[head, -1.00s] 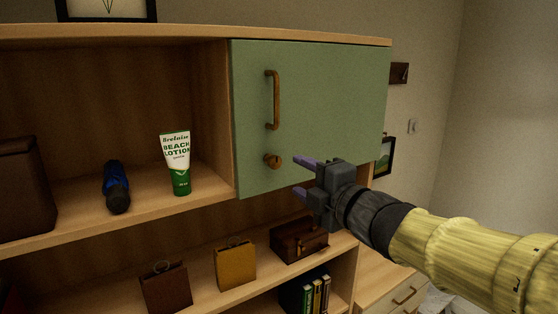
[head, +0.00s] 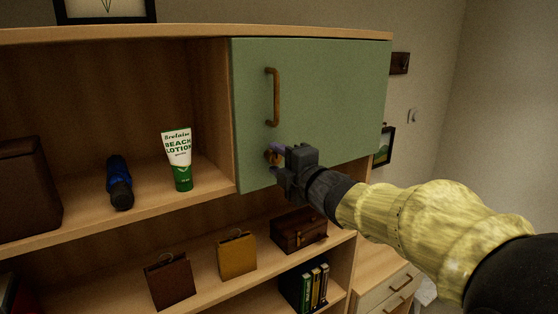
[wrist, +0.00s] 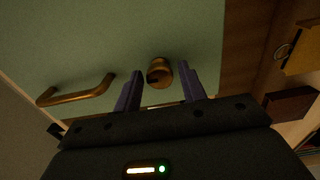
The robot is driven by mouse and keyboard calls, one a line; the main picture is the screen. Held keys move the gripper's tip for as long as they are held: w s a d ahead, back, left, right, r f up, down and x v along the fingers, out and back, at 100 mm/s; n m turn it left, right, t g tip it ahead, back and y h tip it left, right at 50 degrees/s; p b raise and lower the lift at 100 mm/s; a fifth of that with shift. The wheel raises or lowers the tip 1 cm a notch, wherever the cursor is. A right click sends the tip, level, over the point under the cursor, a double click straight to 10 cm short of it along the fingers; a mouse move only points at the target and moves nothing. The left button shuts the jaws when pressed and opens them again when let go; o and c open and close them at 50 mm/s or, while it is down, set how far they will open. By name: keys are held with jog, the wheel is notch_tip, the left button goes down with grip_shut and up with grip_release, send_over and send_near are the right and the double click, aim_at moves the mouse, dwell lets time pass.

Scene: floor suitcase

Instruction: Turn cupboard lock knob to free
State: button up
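The green cupboard door (head: 330,110) is closed, with a brown vertical handle (head: 275,97) near its left edge. The lock knob (wrist: 160,73) is a round bronze knob with a dark slot, below the handle. In the head view it is mostly hidden behind my gripper (head: 274,158). In the wrist view my gripper (wrist: 162,88) is open, with one purple finger on each side of the knob's line. The knob appears between or just beyond the fingertips, with a gap visible on both sides. The handle also shows at left in the wrist view (wrist: 77,92).
The open shelf to the left holds a lotion tube (head: 178,160), a blue-black flashlight (head: 118,183) and a brown case (head: 28,190). Below are a brown bag (head: 169,281), a yellow bag (head: 237,256), a wooden box (head: 299,232) and several books (head: 312,285).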

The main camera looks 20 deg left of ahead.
jog(key=c, duration=0.7)
jog(key=shift+o, duration=0.2)
jog(key=shift+m, duration=0.5)
jog(key=m, duration=0.2)
jog(key=shift+m, duration=0.4)
jog(key=m, duration=0.3)
jog(key=shift+m, duration=0.3)
jog(key=m+p, duration=0.2)
jog(key=m, duration=0.3)
jog(key=m+p, duration=0.2)
jog(key=m, duration=0.3)
jog(key=shift+m, duration=0.3)
